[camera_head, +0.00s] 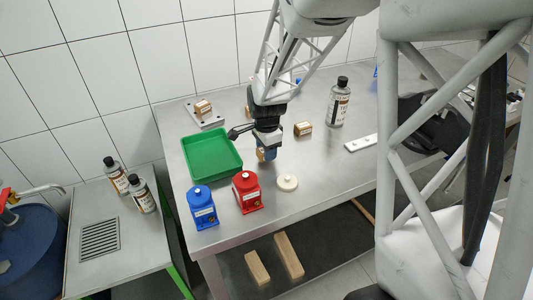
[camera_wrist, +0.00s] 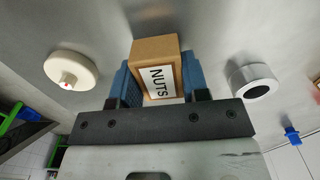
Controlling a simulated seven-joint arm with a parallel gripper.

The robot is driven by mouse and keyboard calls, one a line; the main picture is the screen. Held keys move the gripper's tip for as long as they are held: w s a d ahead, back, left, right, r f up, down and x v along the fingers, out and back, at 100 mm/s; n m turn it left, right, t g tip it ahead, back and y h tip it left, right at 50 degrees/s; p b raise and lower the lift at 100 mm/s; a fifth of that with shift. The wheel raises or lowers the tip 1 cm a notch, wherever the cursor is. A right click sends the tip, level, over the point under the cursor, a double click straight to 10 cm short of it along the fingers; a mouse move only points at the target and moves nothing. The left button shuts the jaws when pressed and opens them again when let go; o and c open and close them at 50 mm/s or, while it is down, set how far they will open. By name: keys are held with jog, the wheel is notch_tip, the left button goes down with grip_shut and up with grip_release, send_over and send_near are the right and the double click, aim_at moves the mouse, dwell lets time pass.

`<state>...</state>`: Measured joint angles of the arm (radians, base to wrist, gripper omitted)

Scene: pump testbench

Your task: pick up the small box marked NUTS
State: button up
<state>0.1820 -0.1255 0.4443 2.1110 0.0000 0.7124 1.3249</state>
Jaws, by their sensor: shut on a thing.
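The small box marked NUTS (camera_wrist: 156,68) is brown cardboard with a white label, between the blue finger pads in the wrist view. My gripper (camera_wrist: 155,85) is shut on it, with one pad against each side. In the head view my gripper (camera_head: 267,152) is over the metal table, just right of the green tray. Only a small brown part of the box (camera_head: 260,154) shows there, the rest hidden by the fingers. I cannot tell whether the box touches the table.
The green tray (camera_head: 232,166) is close on the left. Another brown item (camera_head: 303,128) and a bottle (camera_head: 338,102) stand to the right.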

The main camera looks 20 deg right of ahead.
jog(key=shift+r, duration=0.7)
jog(key=shift+s+r, duration=0.25)
jog(key=s+a, duration=0.1)
jog(key=s, duration=0.4)
jog(key=s+a+r, duration=0.1)
jog(key=s, duration=0.9)
jog(key=shift+s+a+r, duration=0.1)
jog(key=shift+a+r, duration=0.05)
jog(key=shift+a, duration=0.25)
